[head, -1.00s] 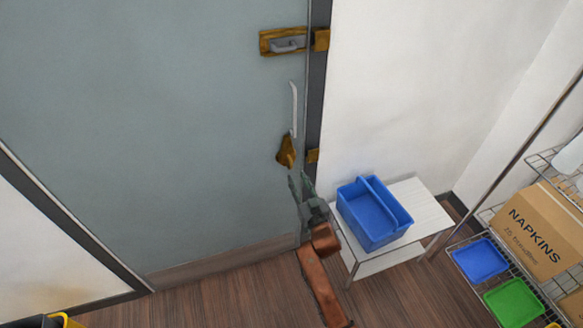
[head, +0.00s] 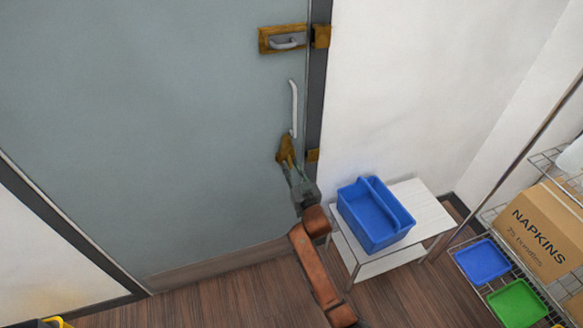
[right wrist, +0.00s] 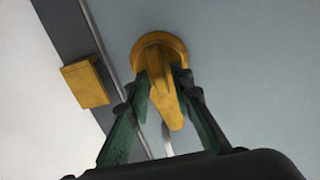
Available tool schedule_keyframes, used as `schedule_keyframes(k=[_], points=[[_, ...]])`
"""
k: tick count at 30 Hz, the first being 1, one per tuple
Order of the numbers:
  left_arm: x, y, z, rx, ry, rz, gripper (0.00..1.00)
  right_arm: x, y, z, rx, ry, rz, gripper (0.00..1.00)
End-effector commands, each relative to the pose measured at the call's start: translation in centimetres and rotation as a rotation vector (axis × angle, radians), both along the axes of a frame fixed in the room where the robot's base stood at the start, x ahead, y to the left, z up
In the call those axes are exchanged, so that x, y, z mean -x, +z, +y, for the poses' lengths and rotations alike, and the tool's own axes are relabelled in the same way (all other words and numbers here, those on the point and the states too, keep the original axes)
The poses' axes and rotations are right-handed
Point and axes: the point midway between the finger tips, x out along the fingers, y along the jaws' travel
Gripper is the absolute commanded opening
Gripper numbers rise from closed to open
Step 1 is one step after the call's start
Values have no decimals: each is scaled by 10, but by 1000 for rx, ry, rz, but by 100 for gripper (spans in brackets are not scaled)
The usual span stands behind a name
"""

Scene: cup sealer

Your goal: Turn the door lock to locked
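The door lock is a brass round plate with a turn knob (right wrist: 170,85), near the right edge of the grey door. It also shows in the head view (head: 285,147), just below the pale vertical door handle (head: 294,108). My right gripper (head: 289,166) reaches up to the lock from below. In the right wrist view its green fingers (right wrist: 166,97) stand on either side of the knob, with a gap on the left; whether the right finger touches the knob I cannot tell. The knob points down, slightly tilted. My left gripper is not in view.
A brass latch with a grey handle (head: 287,42) sits higher on the door. A brass strike (right wrist: 86,83) is on the frame. A blue caddy (head: 374,222) stands on a white side table (head: 424,207) right of my right arm. A wire shelf (head: 470,285) stands farther right.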

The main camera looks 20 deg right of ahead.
Motion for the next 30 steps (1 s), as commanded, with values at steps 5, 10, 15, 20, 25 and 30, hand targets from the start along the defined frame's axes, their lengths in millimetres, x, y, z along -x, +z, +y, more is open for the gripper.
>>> schedule_keyframes(k=[5,10,15,20,25,30], points=[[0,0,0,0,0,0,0,0,0,0,0,0,0,7],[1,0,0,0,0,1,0,0,0,0,0,0,0,0],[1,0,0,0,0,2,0,0,0,0,0,0,0,0],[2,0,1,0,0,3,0,0,0,0,0,0,0,0],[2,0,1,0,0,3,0,0,0,0,-1,0,0,0],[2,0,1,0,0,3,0,-4,-1,-3,-24,-5,2,0]])
